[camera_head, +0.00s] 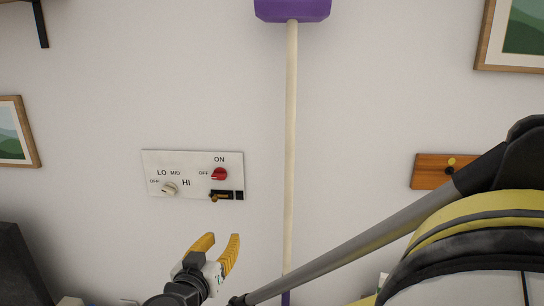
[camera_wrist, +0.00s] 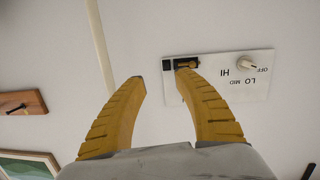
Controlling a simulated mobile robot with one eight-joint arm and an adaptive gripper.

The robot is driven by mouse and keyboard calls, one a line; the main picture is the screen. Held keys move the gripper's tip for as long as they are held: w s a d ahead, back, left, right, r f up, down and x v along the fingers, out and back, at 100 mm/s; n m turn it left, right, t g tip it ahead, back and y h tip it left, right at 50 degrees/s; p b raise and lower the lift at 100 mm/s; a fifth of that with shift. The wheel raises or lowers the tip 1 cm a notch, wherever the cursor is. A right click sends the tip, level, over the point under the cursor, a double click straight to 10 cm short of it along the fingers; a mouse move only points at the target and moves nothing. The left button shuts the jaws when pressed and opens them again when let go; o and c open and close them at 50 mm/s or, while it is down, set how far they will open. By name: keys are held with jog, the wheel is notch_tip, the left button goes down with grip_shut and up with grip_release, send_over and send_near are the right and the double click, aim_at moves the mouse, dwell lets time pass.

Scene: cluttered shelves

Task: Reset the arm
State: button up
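My gripper (camera_head: 222,245) has yellow fingers and is in the lower middle of the head view. It is below the white control panel (camera_head: 183,189) on the wall and apart from it. The panel is upside down at the upper right of the wrist view (camera_wrist: 226,92). It bears a white knob (camera_head: 169,188), a red knob (camera_head: 219,174) and a small dark slider with an orange-brown part (camera_head: 222,196).
A pole (camera_head: 291,130) with a purple head (camera_head: 292,9) stands against the wall right of the panel. A wooden hook board (camera_head: 432,171) and framed pictures (camera_head: 512,38) (camera_head: 14,132) hang on the wall. A dark object (camera_head: 18,262) stands at lower left. Wall between panel and pole is clear.

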jog(key=s+d+f+g+h+b, duration=0.1)
jog(key=s+d+f+g, duration=0.15)
jog(key=d, duration=0.95)
jog(key=s+d+f+g, duration=0.1)
jog(key=s+d+g, duration=0.25)
jog(key=d, duration=0.75)
jog(key=s+d+f+g+y, duration=0.1)
jog(key=s+d+f, duration=0.1)
jog(key=s+d, duration=0.2)
jog(key=s+d+f+n+g+y+b, duration=0.1)
jog(key=s+d+f+g+y, duration=0.1)
jog(key=s, duration=0.8)
jog(key=shift+s+d+f+y, duration=0.25)
jog(key=shift+d+f, duration=0.25)
jog(key=shift+d, duration=0.35)
